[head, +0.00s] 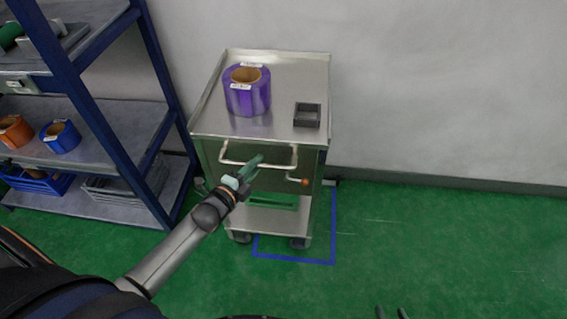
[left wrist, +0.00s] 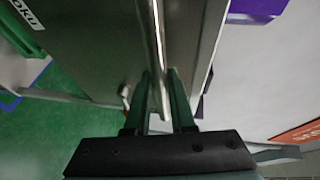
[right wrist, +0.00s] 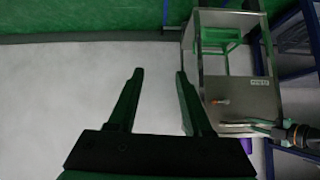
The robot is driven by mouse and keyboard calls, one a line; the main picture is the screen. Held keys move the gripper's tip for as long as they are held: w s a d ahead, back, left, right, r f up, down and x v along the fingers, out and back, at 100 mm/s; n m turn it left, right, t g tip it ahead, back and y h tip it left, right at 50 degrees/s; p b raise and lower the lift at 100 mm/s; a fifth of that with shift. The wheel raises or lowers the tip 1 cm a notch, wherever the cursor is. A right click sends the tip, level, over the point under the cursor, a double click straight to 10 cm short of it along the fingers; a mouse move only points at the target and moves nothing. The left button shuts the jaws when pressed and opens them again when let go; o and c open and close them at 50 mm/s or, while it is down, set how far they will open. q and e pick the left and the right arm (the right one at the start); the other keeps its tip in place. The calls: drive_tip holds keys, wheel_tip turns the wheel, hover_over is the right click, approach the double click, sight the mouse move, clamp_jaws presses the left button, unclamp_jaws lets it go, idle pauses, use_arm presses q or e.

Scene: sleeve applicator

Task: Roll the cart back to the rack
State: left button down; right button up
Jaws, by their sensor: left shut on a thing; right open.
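The steel cart (head: 305,80) stands against the wall, to the right of the blue-framed rack (head: 105,110). My left gripper (head: 252,168) is shut on the cart's handle (head: 228,161) at the front. In the left wrist view the handle bar (left wrist: 157,60) runs between the fingers of my left gripper (left wrist: 160,88). My right gripper (head: 391,313) is low at the bottom edge of the head view. In the right wrist view my right gripper (right wrist: 157,75) is open and empty, with the cart (right wrist: 240,92) to its right.
A purple roll (head: 247,98) and a small dark tray (head: 307,115) are on the cart top. A blue floor outline (head: 334,225) shows beside and in front of the cart. The rack holds rolls and bins. Green floor is clear to the right.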

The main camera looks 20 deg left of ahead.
use_arm(q)
drive_tip(key=s+a+b, duration=0.1)
drive_tip(key=s+a, duration=0.2)
drive_tip(key=a, duration=0.8)
drive_tip(key=s+a+b, duration=0.1)
drive_tip(key=s+a, duration=0.2)
drive_tip(key=a, duration=0.9)
drive_tip(key=shift+s+a, duration=0.2)
drive_tip(key=shift+s, duration=0.1)
use_arm(e)
drive_tip(key=shift+w+a+f, duration=0.2)
drive_tip(key=shift+a+f, duration=0.25)
drive_tip(key=shift+a, duration=0.25)
use_arm(q)
drive_tip(key=shift+a+r, duration=0.1)
drive_tip(key=c, duration=0.9)
unclamp_jaws()
drive_tip(key=shift+o, duration=0.6)
use_arm(e)
drive_tip(key=shift+d, duration=0.15)
use_arm(q)
drive_tip(key=p+v, duration=0.2)
drive_tip(key=v, duration=1)
drive_tip(key=shift+s, duration=0.35)
use_arm(e)
drive_tip(key=shift+s+d+r, duration=0.3)
drive_tip(key=shift+d+r, duration=0.15)
drive_tip(key=shift+d, duration=0.05)
